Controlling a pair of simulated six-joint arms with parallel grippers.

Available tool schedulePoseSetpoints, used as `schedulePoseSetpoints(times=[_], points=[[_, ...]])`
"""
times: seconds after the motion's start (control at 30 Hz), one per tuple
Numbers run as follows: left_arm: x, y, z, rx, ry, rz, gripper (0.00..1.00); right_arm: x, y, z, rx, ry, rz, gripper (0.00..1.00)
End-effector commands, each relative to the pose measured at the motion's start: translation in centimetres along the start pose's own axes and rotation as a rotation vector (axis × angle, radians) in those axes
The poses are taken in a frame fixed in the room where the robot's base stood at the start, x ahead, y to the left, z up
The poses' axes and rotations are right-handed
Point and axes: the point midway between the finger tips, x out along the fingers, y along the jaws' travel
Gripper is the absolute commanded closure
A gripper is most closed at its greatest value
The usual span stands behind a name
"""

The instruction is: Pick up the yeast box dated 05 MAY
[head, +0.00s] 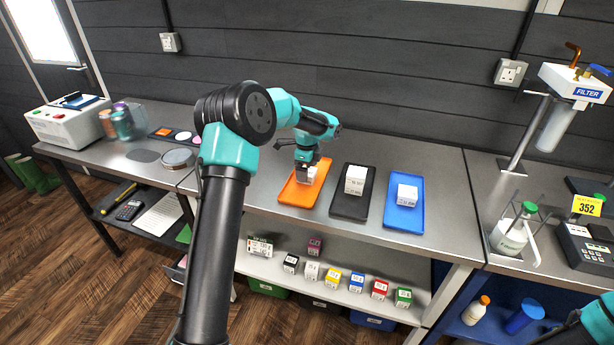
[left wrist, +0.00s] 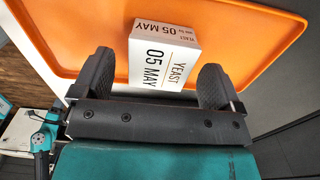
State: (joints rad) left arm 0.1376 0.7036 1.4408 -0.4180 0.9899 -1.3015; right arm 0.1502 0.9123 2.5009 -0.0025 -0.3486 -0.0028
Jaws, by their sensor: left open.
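The yeast box (left wrist: 165,55) is white and reads "YEAST 05 MAY" in the left wrist view. It rests on the orange tray (left wrist: 270,28). In the head view the box (head: 309,174) is partly hidden by my left gripper (head: 306,164), which is over the orange tray (head: 292,197). In the left wrist view my left gripper (left wrist: 155,85) is open, with one finger on each side of the box. I cannot tell whether the fingers touch it. Part of my right arm shows at the lower right of the head view; its fingers are not visible.
A black tray (head: 347,208) and a blue tray (head: 402,220) stand to the right, each with a white box (head: 355,179) (head: 407,194) on it. Several small coloured boxes are on the shelf below. A filter stand (head: 514,160) is at the right.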

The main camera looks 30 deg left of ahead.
Motion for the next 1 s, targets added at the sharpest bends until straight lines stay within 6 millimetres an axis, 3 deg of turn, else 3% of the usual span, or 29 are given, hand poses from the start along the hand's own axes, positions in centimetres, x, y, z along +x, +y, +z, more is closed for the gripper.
schedulePoseSetpoints(times=[0.2,0.63,1.0], points=[[1.6,0.0,0.0,0.000,-0.001,-0.003,0.08,0.0,0.0,0.0,0.000,0.000,0.000,0.57],[1.6,0.0,0.0,-0.001,-0.001,-0.004,0.08,0.0,0.0,0.0,0.000,0.000,0.000,0.57],[1.6,0.0,0.0,-0.001,-0.001,-0.004,0.43,0.0,0.0,0.0,0.000,0.000,0.000,0.57]])
